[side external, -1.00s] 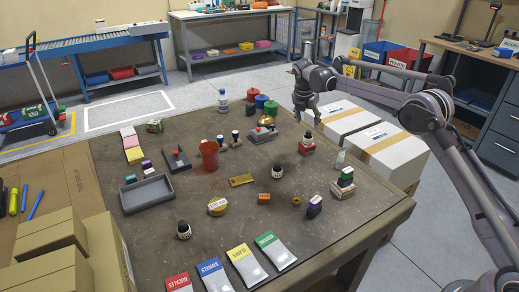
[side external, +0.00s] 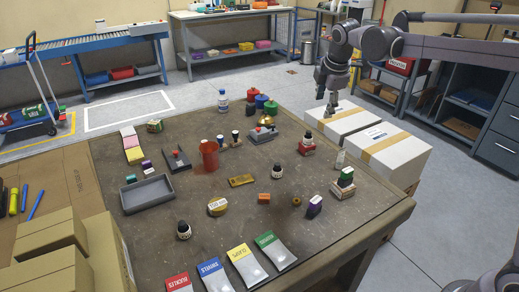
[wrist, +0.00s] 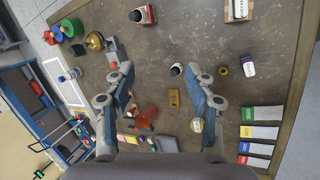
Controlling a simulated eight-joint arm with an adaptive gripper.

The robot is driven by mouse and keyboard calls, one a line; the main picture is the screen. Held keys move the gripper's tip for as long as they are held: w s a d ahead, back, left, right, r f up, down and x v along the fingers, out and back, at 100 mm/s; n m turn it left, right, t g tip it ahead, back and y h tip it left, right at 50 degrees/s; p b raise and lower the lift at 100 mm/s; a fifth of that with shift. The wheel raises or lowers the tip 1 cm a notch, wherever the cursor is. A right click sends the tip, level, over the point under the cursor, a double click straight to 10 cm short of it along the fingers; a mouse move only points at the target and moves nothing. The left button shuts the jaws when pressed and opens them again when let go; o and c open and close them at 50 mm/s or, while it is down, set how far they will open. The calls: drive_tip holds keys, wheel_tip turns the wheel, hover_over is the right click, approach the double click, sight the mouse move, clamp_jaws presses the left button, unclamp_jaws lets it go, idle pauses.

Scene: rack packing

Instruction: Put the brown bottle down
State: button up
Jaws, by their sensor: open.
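My gripper (side external: 331,108) is open and empty, raised near the table's far right edge, in front of the white boxes. In the wrist view its spread fingers (wrist: 160,70) hold nothing. A small dark bottle (side external: 307,137) stands upright on a red block (side external: 306,149), left of and below my gripper in the side view; it also shows at the top of the wrist view (wrist: 145,13). Similar dark bottles stand mid-table (side external: 277,170) and near the front left (side external: 183,229). I cannot tell by colour which one is brown.
A red cup (side external: 209,154), a grey tray (side external: 147,194), and a green box on a pale block (side external: 343,190) stand on the table (side external: 320,245). White boxes (side external: 385,147) stand beyond its right edge. Colored packets (side external: 240,263) lie at the front.

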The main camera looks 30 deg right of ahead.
drive_tip(key=s+a+f+m+t, duration=0.1)
drive_tip(key=s+m, duration=0.3)
drive_tip(key=s, duration=0.4)
drive_tip(key=s+a+f+m+t+y, duration=0.1)
drive_tip(key=s+a+f+m, duration=0.2)
drive_tip(key=s, duration=0.6)
drive_tip(key=s+a+f+m+t+y, duration=0.1)
drive_tip(key=s+a+f+m, duration=0.1)
drive_tip(key=s+m, duration=0.5)
drive_tip(key=shift+s+a+f, duration=0.2)
drive_tip(key=shift+s+f, duration=0.35)
drive_tip(key=shift+s, duration=0.45)
